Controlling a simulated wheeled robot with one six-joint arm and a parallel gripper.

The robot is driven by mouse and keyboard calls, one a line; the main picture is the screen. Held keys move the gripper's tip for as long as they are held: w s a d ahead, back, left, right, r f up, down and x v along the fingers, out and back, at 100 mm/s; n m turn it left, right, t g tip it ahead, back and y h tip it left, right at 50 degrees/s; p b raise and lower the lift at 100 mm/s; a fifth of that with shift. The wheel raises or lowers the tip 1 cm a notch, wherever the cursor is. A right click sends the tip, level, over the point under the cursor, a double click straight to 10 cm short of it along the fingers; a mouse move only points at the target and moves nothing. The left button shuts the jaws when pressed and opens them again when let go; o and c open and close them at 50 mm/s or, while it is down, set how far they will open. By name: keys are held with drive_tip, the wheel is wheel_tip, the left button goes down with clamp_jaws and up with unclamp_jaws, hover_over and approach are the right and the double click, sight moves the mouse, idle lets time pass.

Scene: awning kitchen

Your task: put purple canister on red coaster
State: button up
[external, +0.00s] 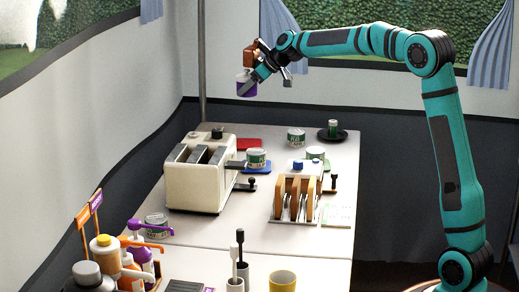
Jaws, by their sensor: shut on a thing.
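The purple canister (246,89) is held up in the air, well above the far end of the table. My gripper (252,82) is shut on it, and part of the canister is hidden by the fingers. The red coaster (249,145) lies flat on the table behind the toaster, lower than the canister. Its near left part is hidden by the toaster, and nothing is seen standing on its visible part.
A cream toaster (195,180) stands left. A tin (256,158) sits on a blue coaster (262,169). Another tin (296,137) and a dark saucer (341,136) are at the back. A toast rack (292,199) stands mid-right. Cups and bottles crowd the front.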

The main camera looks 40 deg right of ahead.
sight(250, 143)
wheel_tip(250, 143, down, 17)
drive_tip(key=shift+r, duration=0.15)
idle(0.5)
drive_tip(key=o, duration=1)
drive_tip(key=shift+s+d+r, duration=0.2)
drive_tip(key=shift+r, duration=0.15)
drive_tip(key=v, duration=1.1)
drive_tip(key=shift+s+d+r, duration=0.1)
drive_tip(key=shift+s, duration=0.05)
